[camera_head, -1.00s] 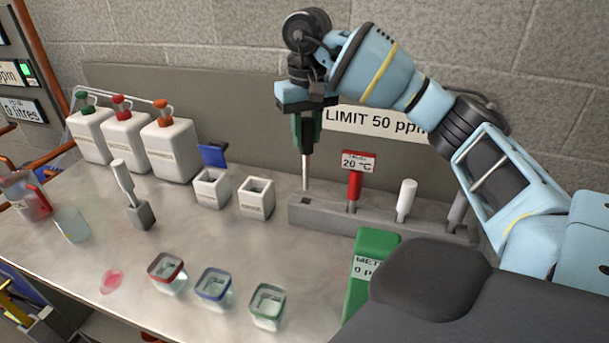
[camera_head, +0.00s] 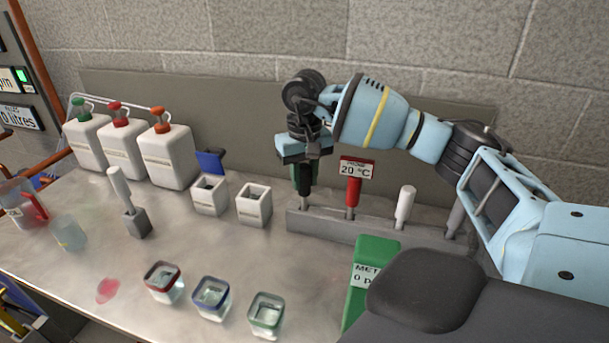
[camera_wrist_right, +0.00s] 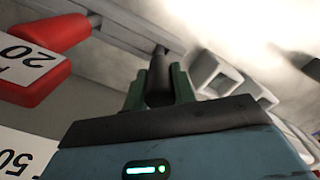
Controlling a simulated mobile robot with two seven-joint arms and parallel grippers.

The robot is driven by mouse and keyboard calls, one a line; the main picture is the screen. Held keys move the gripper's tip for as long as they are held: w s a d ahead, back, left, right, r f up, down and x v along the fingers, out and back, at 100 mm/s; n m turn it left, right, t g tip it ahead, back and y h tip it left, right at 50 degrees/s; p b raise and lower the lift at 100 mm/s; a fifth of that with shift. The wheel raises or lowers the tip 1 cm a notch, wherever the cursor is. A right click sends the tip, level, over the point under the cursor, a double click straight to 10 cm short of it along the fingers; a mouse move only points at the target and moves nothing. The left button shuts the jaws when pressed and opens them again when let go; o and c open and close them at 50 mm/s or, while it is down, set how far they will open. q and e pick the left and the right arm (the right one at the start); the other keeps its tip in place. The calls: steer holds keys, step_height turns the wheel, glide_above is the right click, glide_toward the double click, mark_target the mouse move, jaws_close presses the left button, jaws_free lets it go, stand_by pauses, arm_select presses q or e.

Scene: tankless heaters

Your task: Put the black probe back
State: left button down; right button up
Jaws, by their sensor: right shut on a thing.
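The black probe (camera_head: 305,179) stands upright at the left end of the grey rack (camera_head: 330,223). Its lower part is down in the rack and its metal tip is hidden. My right gripper (camera_head: 306,165) is above it, pointing down, with its green fingers shut on the probe's upper part. In the right wrist view the black probe (camera_wrist_right: 159,75) lies between the two green fingers (camera_wrist_right: 158,88), its far end at the rack (camera_wrist_right: 140,25). My left gripper is not in view.
The red probe (camera_head: 353,190) with a 20 °C tag and a white probe (camera_head: 405,204) stand in the same rack to the right. A green meter (camera_head: 372,262) lies in front. Small white boxes (camera_head: 254,205) stand to the left, and several rimmed cups (camera_head: 211,297) nearer.

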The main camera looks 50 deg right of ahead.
steer(key=shift+f, duration=0.15)
steer(key=o, duration=1)
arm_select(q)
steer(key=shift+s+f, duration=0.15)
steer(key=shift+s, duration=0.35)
arm_select(e)
steer(key=shift+r, duration=0.3)
step_height(320, 180, up, 11)
steer(key=shift+r+p, duration=0.1)
steer(key=shift+p, duration=0.35)
steer(key=shift+r, duration=0.3)
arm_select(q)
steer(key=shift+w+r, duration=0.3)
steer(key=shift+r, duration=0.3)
